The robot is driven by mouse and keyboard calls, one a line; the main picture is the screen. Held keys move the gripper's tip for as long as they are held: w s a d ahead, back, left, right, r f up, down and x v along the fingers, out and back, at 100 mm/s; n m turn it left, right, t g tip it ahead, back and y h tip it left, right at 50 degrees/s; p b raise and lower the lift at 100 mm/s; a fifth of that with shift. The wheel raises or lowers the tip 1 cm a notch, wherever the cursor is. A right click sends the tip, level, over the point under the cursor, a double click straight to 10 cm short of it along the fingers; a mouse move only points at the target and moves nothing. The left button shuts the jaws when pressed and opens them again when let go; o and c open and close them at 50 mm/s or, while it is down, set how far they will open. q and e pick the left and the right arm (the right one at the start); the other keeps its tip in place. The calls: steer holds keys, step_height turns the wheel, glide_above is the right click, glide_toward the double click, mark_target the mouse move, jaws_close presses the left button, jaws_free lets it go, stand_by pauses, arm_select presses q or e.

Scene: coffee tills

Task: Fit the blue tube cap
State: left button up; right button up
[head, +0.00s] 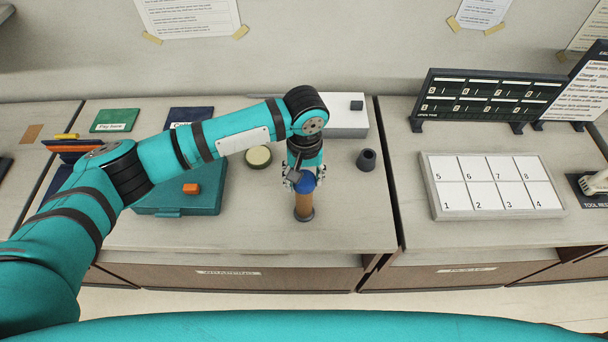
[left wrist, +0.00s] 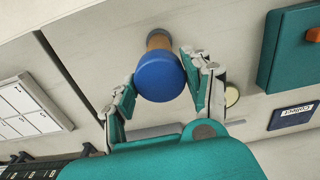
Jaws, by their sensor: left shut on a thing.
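The blue tube cap (head: 307,184) is between the fingers of my left gripper (head: 304,180), which is shut on it. The brown tube (head: 304,204) stands upright in a dark round base, directly under the cap. The cap appears to meet the tube's top; I cannot tell whether it is seated or just above. In the left wrist view the round blue cap (left wrist: 160,77) hides most of the tube (left wrist: 159,40), and the fingers (left wrist: 162,88) flank it. My right gripper is not in view.
A teal case (head: 180,203) with an orange latch lies left of the tube. A round pale-topped tin (head: 258,157) and a dark cup (head: 366,160) stand nearby. A white numbered panel (head: 492,185) is on the right counter.

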arm_select(q)
steer(key=o, duration=1.2)
step_height(320, 180, up, 12)
steer(key=shift+d+f, duration=0.1)
